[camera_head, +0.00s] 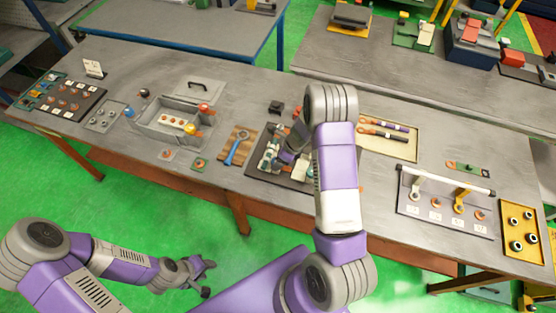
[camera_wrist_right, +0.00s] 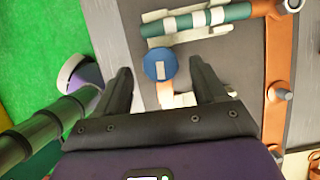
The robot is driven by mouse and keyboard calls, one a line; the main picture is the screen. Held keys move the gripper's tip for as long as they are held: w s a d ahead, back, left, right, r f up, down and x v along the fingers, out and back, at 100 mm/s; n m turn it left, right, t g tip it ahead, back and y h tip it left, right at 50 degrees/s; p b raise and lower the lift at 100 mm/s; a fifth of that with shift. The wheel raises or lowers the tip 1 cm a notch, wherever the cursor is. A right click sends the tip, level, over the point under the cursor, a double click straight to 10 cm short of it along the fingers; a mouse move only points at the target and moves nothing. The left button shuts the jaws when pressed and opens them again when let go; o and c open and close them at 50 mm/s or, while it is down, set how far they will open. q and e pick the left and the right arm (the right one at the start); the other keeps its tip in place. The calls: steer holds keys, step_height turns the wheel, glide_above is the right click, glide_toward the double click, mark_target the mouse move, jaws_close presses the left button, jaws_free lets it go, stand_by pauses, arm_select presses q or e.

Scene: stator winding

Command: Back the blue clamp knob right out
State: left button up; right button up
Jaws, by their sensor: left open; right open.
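The blue clamp knob (camera_wrist_right: 161,64) is a round blue disc with a pale bar across its top, seen in the right wrist view. It sits on a dark grey plate (camera_wrist_right: 215,48), just below a green cylinder with white bands (camera_wrist_right: 205,18). My right gripper (camera_wrist_right: 160,66) is open, with one finger to each side of the knob and gaps between. I cannot tell its height above the knob. In the head view the right arm hides most of the fixture (camera_head: 268,168), and the knob cannot be made out. My left gripper (camera_head: 206,279) is open and empty, off the table's front.
An orange bar with metal pins (camera_wrist_right: 278,90) stands right of the knob. A dark green cylinder (camera_wrist_right: 45,125) lies at the wrist view's left. On the table, a blue wrench on a wooden board (camera_head: 237,147) and a grey bin (camera_head: 175,120) stand left of the fixture; a rack (camera_head: 445,205) stands right.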

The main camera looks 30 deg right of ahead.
mark_target(285, 168)
steer(key=v, duration=0.5)
steer(key=shift+s+r, duration=0.15)
steer(key=s+a+f+m+y, duration=0.1)
steer(key=s+a+f+m, duration=0.15)
steer(key=a+m, duration=0.65)
steer(key=s+a+f+m+y, duration=0.15)
steer(key=a+f+m, duration=0.3)
steer(key=m, duration=0.85)
steer(key=s+a+f+m+g+h, duration=0.1)
steer(key=s+a+m, duration=0.3)
steer(key=s+m, duration=0.6)
steer(key=s+a+f+m+g, duration=0.2)
steer(key=s+a+m, duration=0.3)
steer(key=m, duration=0.9)
step_height(285, 168, down, 17)
steer(key=b, duration=1.7)
steer(key=shift+f, duration=0.15)
